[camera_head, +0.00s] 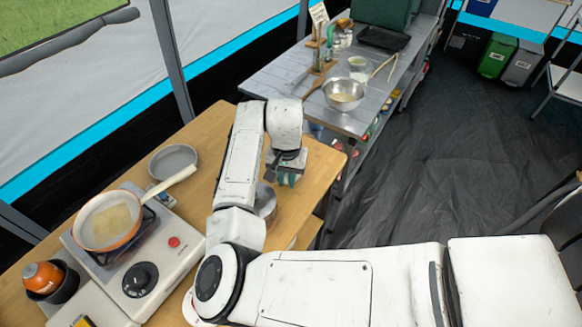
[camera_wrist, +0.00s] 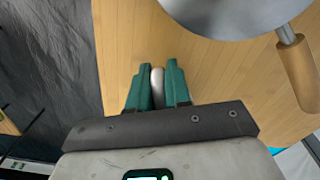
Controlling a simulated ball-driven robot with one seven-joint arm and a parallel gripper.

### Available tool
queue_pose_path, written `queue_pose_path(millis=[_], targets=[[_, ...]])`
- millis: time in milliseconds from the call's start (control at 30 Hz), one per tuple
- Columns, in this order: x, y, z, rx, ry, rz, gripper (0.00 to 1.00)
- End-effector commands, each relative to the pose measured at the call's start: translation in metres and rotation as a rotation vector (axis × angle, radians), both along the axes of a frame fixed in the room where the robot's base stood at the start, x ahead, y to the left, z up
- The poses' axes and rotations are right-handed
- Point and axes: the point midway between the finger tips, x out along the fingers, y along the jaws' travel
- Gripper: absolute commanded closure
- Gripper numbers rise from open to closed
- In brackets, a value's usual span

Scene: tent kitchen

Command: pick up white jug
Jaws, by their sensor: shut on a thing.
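My gripper (camera_wrist: 158,75) has green fingertips, closed on a narrow, rounded white thing, which I take to be the white jug (camera_wrist: 157,84). Only a slim strip of it shows between the fingers, so its full shape is hidden. In the head view my gripper (camera_head: 285,178) is over the right part of the wooden table, and the jug cannot be made out there. I cannot tell whether the jug touches the table.
A metal pan (camera_wrist: 232,12) with a wooden handle (camera_wrist: 297,72) lies close by on the wooden table (camera_wrist: 205,75). A hot plate (camera_head: 180,243) bears an orange frying pan (camera_head: 84,228). A grey bowl (camera_head: 173,160) is behind it. A steel bowl (camera_head: 345,92) stands on the grey table.

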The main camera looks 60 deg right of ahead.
Motion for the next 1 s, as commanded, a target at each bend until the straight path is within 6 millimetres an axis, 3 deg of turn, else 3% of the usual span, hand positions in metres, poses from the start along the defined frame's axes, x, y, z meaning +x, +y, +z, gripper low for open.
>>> queue_pose_path(millis=[1000], targets=[[0.0007,-0.0007,0.0096,-0.003,-0.002,0.0,1.0]])
